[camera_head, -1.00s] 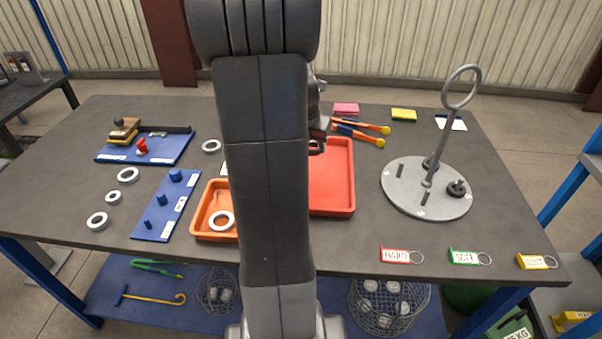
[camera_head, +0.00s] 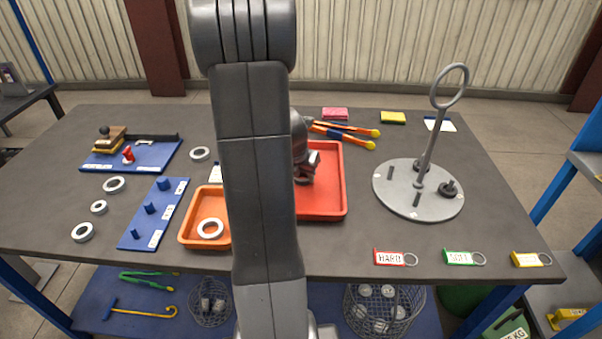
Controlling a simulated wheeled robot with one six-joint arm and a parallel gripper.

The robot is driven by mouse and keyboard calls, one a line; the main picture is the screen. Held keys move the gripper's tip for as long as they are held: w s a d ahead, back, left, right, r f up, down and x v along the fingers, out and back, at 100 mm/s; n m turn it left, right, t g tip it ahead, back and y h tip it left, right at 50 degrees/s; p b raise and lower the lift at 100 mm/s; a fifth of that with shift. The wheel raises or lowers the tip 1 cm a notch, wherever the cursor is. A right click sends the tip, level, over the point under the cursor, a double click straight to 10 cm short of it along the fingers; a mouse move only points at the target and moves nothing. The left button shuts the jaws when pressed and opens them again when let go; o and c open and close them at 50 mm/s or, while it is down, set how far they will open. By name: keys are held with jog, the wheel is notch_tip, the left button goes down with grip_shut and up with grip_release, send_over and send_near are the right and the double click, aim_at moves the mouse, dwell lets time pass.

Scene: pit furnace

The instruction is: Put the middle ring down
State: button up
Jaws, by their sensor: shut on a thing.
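My gripper (camera_head: 305,178) is over the red tray (camera_head: 341,198), low inside its outline, just right of my arm. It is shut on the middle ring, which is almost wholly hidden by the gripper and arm. I cannot tell whether the ring touches the tray floor. Other pale grey rings lie flat: one (camera_head: 210,228) in the orange tray (camera_head: 187,236), and several on the table at the left, such as the far one (camera_head: 199,154), the small one (camera_head: 98,207) and the near one (camera_head: 82,232).
A blue board with pegs (camera_head: 150,222) lies left of the orange tray. A round grey plate with an upright loop handle (camera_head: 418,190) stands at the right. Labelled tags (camera_head: 460,257) line the near right edge.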

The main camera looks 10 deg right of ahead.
jog(key=o, duration=1.1)
jog(key=shift+c, duration=0.2)
jog(key=shift+r, duration=0.3)
jog(key=p+v, duration=0.2)
jog(key=v, duration=0.9)
jog(key=shift+s+r, duration=0.2)
jog(key=shift+r, duration=0.15)
